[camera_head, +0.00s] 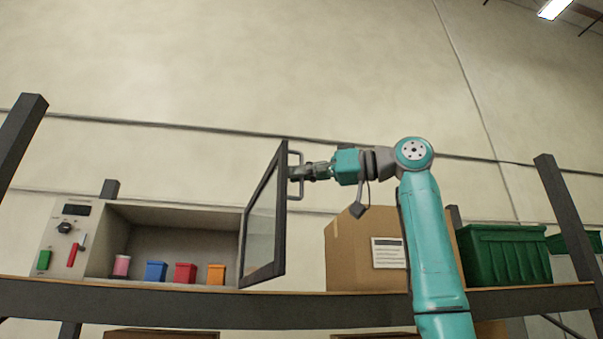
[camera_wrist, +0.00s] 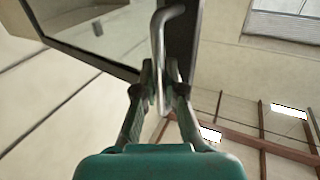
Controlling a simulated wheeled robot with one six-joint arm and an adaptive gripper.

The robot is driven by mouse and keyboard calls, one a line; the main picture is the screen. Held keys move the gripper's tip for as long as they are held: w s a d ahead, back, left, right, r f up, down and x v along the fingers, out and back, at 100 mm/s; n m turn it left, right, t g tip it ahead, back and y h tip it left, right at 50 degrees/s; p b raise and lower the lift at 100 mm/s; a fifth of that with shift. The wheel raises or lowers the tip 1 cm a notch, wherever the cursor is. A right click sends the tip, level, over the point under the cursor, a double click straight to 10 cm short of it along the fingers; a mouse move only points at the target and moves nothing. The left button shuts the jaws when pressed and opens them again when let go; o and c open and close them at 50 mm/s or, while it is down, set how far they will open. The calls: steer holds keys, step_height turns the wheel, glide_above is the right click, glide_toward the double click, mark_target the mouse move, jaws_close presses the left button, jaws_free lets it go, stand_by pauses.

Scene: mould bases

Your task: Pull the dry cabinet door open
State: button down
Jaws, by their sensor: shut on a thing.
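The dry cabinet (camera_head: 160,218) sits on the shelf at the left, its front open. Its door (camera_head: 264,222), a dark frame with a glass pane, stands swung out at the cabinet's right side. The door's bar handle (camera_head: 298,206) is on the outer face near the free edge. My gripper (camera_head: 294,172) comes from the right and is shut on the handle. In the wrist view, the fingers (camera_wrist: 161,84) close around the grey handle (camera_wrist: 157,45), with the door's dark frame (camera_wrist: 182,40) behind it.
Inside the cabinet are a pink jar (camera_head: 121,265) and blue (camera_head: 156,271), red (camera_head: 186,272) and orange (camera_head: 216,273) containers. A cardboard box (camera_head: 350,250) stands right of the door, behind my arm. A green crate (camera_head: 503,254) is farther right. Dark posts (camera_head: 570,215) flank the shelf.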

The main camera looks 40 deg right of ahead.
steer(key=shift+d, duration=0.15)
steer(key=shift+s, duration=0.1)
steer(key=c, duration=1.2)
jaws_free()
steer(key=shift+c, duration=0.2)
steer(key=v, duration=1.2)
